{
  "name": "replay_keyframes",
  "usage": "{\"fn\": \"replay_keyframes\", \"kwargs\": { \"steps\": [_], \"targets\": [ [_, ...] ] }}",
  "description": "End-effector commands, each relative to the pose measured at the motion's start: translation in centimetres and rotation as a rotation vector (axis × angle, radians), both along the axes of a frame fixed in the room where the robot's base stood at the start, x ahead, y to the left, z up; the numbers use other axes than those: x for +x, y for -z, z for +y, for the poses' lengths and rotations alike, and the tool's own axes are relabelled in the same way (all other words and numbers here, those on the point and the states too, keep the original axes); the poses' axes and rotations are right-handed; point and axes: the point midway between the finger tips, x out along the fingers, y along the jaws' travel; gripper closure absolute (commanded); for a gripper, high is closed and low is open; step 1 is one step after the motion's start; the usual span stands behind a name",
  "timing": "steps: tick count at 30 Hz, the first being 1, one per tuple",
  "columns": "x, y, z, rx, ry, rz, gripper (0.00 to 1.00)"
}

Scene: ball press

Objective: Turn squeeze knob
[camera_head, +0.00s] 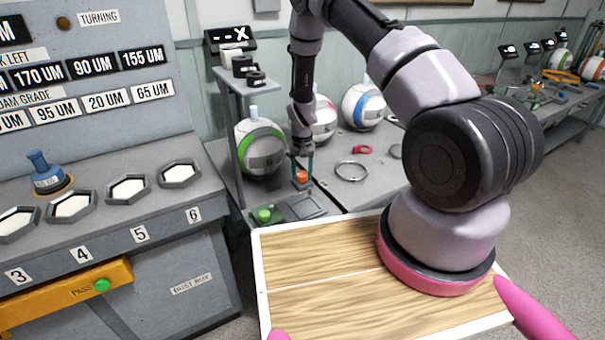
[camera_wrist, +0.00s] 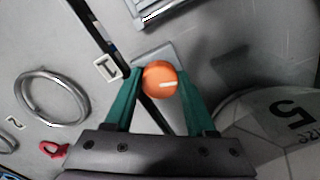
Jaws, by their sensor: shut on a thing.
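The squeeze knob is an orange round knob (camera_wrist: 160,78) with a white mark on its face. In the wrist view it sits between the green fingers of my gripper (camera_wrist: 163,90), which are shut on it. In the head view the orange knob (camera_head: 301,176) shows low on the grey bench, with my gripper (camera_head: 302,170) pointing down over it. The knob's base is partly hidden by the fingers.
A green knob (camera_head: 264,214) sits on a grey fixture to the left. Balls stand behind, one with a green stripe (camera_head: 261,147) close to my wrist. A metal ring (camera_head: 352,171) and a red clip (camera_head: 362,150) lie to the right on the bench.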

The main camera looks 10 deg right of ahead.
Motion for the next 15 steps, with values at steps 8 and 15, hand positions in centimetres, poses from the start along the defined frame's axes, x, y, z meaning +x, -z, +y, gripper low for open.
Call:
{"fn": "replay_keyframes", "kwargs": {
  "steps": [8,15],
  "targets": [
    [0.07,-0.04,0.10,0.000,0.188,-0.001,1.00],
    [0.10,-0.05,0.13,0.000,0.278,-0.001,1.00]
  ]
}}
